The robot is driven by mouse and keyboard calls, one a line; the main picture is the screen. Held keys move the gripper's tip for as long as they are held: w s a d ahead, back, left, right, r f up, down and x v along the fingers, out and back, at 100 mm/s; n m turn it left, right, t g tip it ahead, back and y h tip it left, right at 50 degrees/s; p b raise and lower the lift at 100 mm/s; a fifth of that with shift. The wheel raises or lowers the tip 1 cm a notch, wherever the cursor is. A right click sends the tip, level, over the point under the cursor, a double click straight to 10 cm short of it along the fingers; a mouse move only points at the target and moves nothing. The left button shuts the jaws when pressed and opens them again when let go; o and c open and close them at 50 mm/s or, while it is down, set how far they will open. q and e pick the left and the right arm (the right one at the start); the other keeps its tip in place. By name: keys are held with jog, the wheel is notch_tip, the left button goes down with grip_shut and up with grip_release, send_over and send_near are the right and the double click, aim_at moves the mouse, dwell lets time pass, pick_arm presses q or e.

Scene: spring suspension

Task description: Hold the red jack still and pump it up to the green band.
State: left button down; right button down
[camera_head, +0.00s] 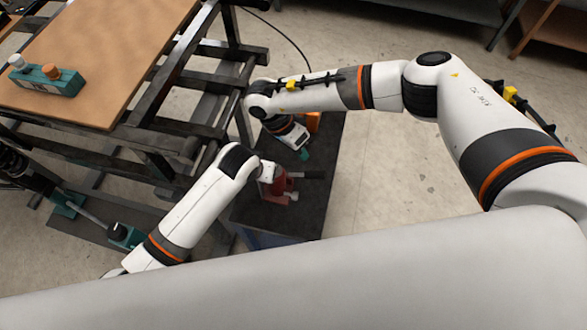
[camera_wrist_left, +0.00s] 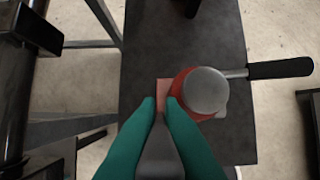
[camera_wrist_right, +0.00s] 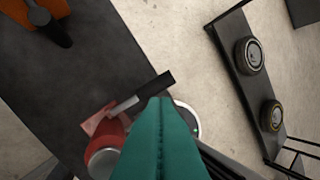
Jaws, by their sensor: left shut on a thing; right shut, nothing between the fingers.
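The red jack (camera_head: 291,197) stands on a dark bench top (camera_head: 327,141). In the left wrist view, its red body with a round grey top (camera_wrist_left: 205,90) and its base plate (camera_wrist_left: 163,88) show. Its lever, with a black grip (camera_wrist_left: 281,68), sticks out to the right. My left gripper (camera_wrist_left: 160,103) is shut on the base plate's edge, beside the body. My right gripper (camera_head: 303,154) is shut and empty. In the right wrist view its fingertips (camera_wrist_right: 161,103) overlap the picture just below the lever's black grip (camera_wrist_right: 155,88); contact is unclear. I cannot make out a green band.
An orange object (camera_head: 313,122) stands at the back of the bench top; it also shows in the right wrist view (camera_wrist_right: 38,12). A black frame with a brown board (camera_head: 95,60) stands at the left, with a teal block (camera_head: 42,80) on it. Open floor lies to the right.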

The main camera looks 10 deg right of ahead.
jog(key=s+f+m+y, duration=0.3)
jog(key=s+f+y, duration=0.1)
jog(key=y, duration=0.1)
jog(key=w+d+r+m+t+y, duration=0.1)
jog(key=d+r+m+t+y, duration=0.2)
jog(key=d, duration=0.6)
jog(key=shift+d+m+y, duration=0.35)
jog(key=shift+m+y, duration=0.45)
jog(key=shift+m, duration=0.4)
jog(key=shift+w+f, duration=0.1)
